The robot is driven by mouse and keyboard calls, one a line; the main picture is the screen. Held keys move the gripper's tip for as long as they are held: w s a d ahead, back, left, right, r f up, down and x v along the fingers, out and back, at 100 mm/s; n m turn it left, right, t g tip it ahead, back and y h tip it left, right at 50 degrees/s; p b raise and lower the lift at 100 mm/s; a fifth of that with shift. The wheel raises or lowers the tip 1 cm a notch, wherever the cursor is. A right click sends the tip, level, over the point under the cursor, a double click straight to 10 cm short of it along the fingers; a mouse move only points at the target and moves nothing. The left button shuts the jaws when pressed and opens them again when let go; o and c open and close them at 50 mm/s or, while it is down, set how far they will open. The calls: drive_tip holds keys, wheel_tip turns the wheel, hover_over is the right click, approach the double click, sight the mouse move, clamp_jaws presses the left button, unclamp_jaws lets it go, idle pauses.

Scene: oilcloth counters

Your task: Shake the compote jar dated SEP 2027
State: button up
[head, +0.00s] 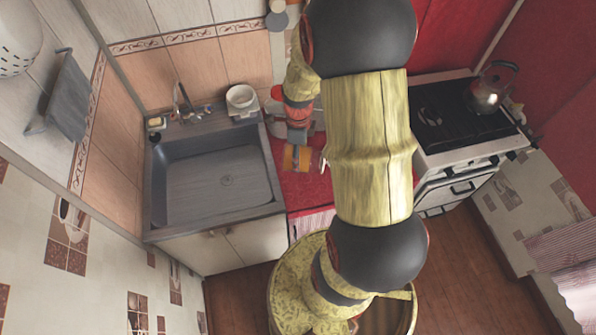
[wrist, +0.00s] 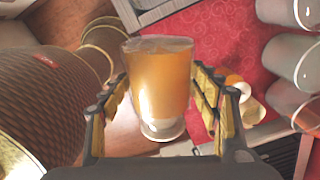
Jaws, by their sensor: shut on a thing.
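An amber compote jar (wrist: 160,85) stands between the fingers of my gripper (wrist: 163,100) in the wrist view. The gripper is shut on the jar, one finger on each side. No date can be read on the side facing the wrist camera. In the head view the orange jar (head: 297,158) shows at the end of my arm, over the red oilcloth counter (head: 303,190). My arm covers part of that counter. Whether the jar touches the counter cannot be told.
Several pale grey containers (wrist: 293,60) line the right of the wrist view. A small orange-and-white thing (wrist: 236,82) lies near the right finger. The sink (head: 225,180) is left of the jar, with white bowls (head: 241,98) behind it. A stove with a kettle (head: 488,92) stands right.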

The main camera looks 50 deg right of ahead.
drive_tip(key=shift+f, duration=0.15)
wheel_tip(320, 180, down, 11)
drive_tip(key=b, duration=0.7)
drive_tip(key=shift+b, duration=0.3)
wheel_tip(320, 180, up, 12)
drive_tip(key=p, duration=0.8)
drive_tip(key=shift+f, duration=0.4)
wheel_tip(320, 180, down, 11)
drive_tip(key=b, duration=0.7)
drive_tip(key=shift+b, duration=0.35)
